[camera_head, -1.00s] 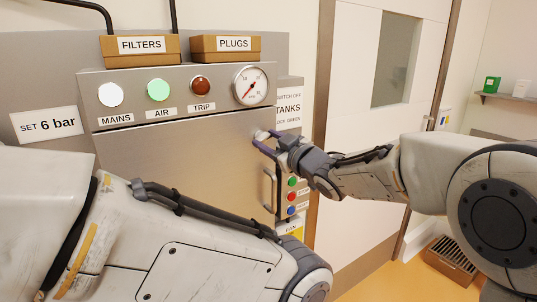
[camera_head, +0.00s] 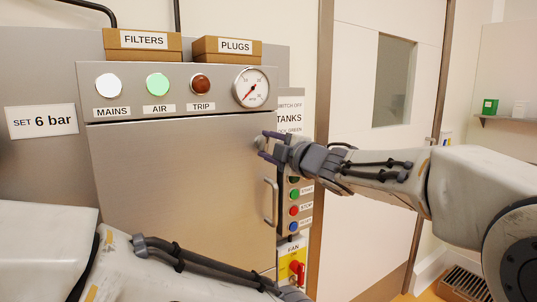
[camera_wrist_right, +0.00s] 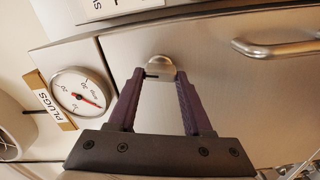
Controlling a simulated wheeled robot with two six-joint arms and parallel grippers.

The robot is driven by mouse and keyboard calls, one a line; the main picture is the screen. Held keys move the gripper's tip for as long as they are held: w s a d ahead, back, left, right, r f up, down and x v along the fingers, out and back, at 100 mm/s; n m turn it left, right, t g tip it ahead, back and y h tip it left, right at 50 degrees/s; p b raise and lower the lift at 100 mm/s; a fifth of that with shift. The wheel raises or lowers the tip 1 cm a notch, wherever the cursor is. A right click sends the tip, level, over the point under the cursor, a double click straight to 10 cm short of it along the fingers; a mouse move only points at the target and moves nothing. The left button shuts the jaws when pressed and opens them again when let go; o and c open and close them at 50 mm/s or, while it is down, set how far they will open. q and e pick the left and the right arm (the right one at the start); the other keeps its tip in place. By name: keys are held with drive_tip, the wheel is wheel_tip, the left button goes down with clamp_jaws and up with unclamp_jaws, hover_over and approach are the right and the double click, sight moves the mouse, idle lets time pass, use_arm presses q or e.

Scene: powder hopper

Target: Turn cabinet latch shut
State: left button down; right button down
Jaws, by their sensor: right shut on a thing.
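The cabinet latch is a small rounded metal knob (camera_head: 260,143) at the upper right of the grey cabinet door (camera_head: 180,190). In the right wrist view the latch (camera_wrist_right: 160,66) sits between my two purple fingertips, with a dark slot on its left part. My right gripper (camera_head: 267,145) is shut on the latch; it also shows in the wrist view (camera_wrist_right: 161,76). The fingers partly cover the latch in the head view. The door lies flush in the cabinet front. My left arm crosses the lower left, but its gripper is out of view.
A bar handle (camera_head: 271,203) stands out from the door below the latch. A button panel (camera_head: 293,205) and a red switch on yellow (camera_head: 296,268) are close to its right. A gauge (camera_head: 251,87) and lamps are above. Boxes (camera_head: 143,44) stand on top.

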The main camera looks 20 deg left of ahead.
drive_tip(key=shift+f+n+b, duration=0.1)
drive_tip(key=shift+n+b, duration=0.5)
drive_tip(key=shift+n, duration=0.7)
drive_tip(key=shift+c, duration=1.6)
unclamp_jaws()
drive_tip(key=b+v, duration=0.2)
drive_tip(key=v, duration=0.8)
drive_tip(key=shift+s+b, duration=0.2)
drive_tip(key=shift+b, duration=0.15)
